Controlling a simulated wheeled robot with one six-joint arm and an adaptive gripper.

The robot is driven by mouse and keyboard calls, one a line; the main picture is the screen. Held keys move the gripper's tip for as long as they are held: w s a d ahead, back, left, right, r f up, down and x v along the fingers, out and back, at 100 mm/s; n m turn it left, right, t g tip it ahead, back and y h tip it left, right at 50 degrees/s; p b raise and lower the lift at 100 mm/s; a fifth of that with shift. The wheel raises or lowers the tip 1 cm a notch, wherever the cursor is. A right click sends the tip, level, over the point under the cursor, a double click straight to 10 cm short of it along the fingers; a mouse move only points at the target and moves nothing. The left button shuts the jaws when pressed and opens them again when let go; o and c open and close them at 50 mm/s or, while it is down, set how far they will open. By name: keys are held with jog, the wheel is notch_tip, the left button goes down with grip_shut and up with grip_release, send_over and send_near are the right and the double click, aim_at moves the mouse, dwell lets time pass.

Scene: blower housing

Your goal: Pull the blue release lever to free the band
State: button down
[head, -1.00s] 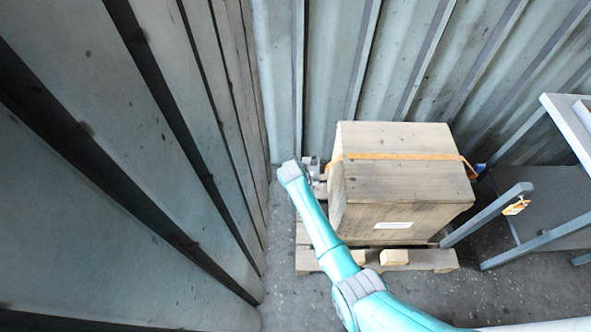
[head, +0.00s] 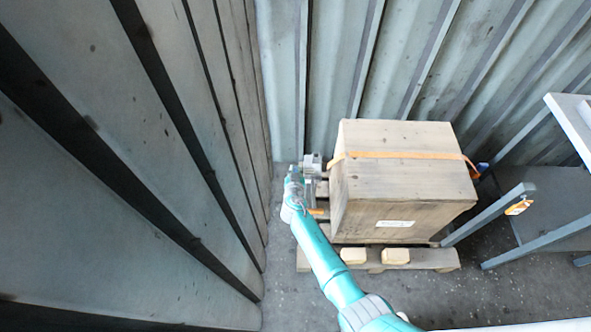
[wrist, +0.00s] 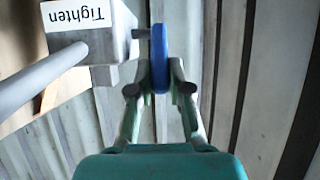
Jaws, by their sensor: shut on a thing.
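A wooden crate (head: 400,195) stands on a pallet with an orange band (head: 410,155) across its top. A grey ratchet unit (head: 312,163) sits at the crate's left side. In the wrist view, the grey housing (wrist: 120,45) bears an upside-down "Tighten" label, and a grey bar (wrist: 40,80) stretches left from it. The blue release lever (wrist: 160,35) stands right of the housing, joined by a short pin. My gripper (wrist: 160,70) is shut on the blue lever, one finger on each side. In the head view, my gripper (head: 293,178) is beside the ratchet unit, its fingertips too small to make out.
The wooden pallet (head: 425,259) lies under the crate. A dark slatted wall (head: 150,170) is close on the left, and a corrugated wall (head: 340,60) is behind. A grey metal frame (head: 490,215) with an orange tag stands at right.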

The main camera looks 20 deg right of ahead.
jog(key=shift+s+f+t, duration=0.15)
jog(key=shift+t, duration=0.25)
dwell(0.4)
jog(key=c, duration=1.1)
grip_release()
jog(key=shift+w+d+r+g, duration=0.1)
jog(key=shift+w+r+g, duration=0.3)
jog(key=shift+g, duration=0.5)
